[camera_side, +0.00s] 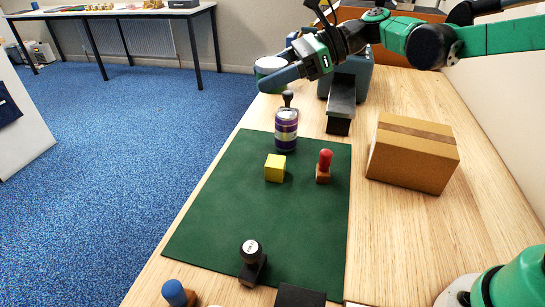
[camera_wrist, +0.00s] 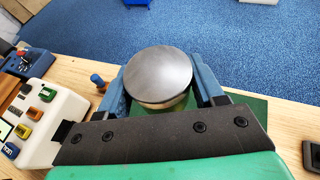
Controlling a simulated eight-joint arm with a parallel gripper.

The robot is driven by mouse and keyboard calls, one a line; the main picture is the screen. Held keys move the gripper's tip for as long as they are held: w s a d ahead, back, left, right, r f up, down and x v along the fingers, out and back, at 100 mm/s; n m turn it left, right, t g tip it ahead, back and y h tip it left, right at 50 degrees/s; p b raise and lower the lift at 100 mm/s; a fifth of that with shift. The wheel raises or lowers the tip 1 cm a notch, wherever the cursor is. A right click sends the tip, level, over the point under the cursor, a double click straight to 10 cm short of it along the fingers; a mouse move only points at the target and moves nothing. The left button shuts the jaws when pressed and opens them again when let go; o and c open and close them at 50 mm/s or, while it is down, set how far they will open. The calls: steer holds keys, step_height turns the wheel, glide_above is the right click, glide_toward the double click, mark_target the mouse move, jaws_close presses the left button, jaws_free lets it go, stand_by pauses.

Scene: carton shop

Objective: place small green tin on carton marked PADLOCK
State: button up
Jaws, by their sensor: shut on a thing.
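My gripper (camera_side: 272,74) is at the far left edge of the table, raised above it. Its blue fingers are shut on a small green tin (camera_side: 267,66) with a pale band. In the wrist view the tin's round silver lid (camera_wrist: 158,75) shows between the fingers (camera_wrist: 163,88), with a bit of green side below it. A closed brown carton (camera_side: 412,152) sits on the right of the table, well apart from the gripper. No marking on it can be read from here.
A green mat (camera_side: 225,220) holds a purple-banded tin (camera_side: 286,130), a yellow cube (camera_side: 275,167), a red-handled stamp (camera_side: 325,163) and a dark stamp (camera_side: 251,258). A blue-grey device (camera_side: 342,98) stands behind. Bare wood lies between mat and carton.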

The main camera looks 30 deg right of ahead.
steer(key=s+d+r+m+t+h, duration=0.1)
steer(key=d+r+m+t+h, duration=0.1)
steer(key=d, duration=0.6)
steer(key=d+r+m+t+h, duration=0.1)
steer(key=d+r+m+t, duration=0.15)
steer(key=d, duration=0.55)
step_height(320, 180, up, 2)
steer(key=m+t+h, duration=0.3)
steer(key=m+h, duration=0.1)
steer(key=m, duration=0.1)
glide_above(402, 131)
step_height(402, 131, down, 19)
steer(key=shift+d+f, duration=0.1)
steer(key=o, duration=1.3)
steer(key=v, duration=0.7)
steer(key=shift+s+r, duration=0.2)
steer(key=shift+r, duration=0.1)
